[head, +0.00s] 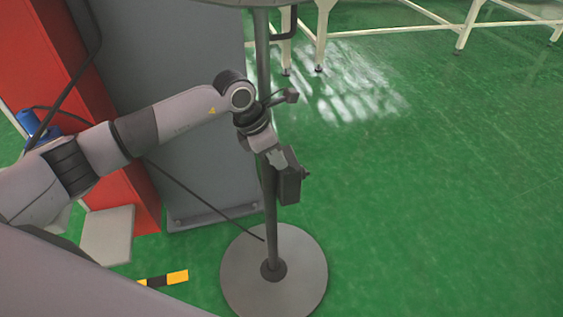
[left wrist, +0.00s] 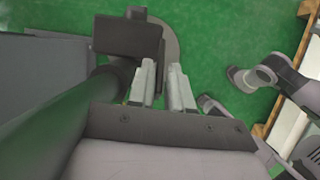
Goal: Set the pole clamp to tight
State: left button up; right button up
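The upright dark pole (head: 269,215) stands on a round grey base (head: 240,285) in the head view. A black block (head: 290,188), which looks like the pole clamp, sits on the pole at mid height, with a small knob on its right side. My left gripper (head: 277,158) is close to the top of this block, pointing down. In the left wrist view the block (left wrist: 127,38) lies just ahead and left of my left gripper (left wrist: 162,68). Contact with the block cannot be told. The pole (left wrist: 45,135) runs along the left.
A grey panel (head: 190,150) and a red cabinet (head: 52,55) stand behind my left arm. A black cable (head: 205,197) reaches towards the pole. White table legs (head: 320,30) are at the back. Green floor (head: 430,200) on the right is clear.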

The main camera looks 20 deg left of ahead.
pick_arm(q)
jog(key=shift+x, duration=1.55)
grip_shut()
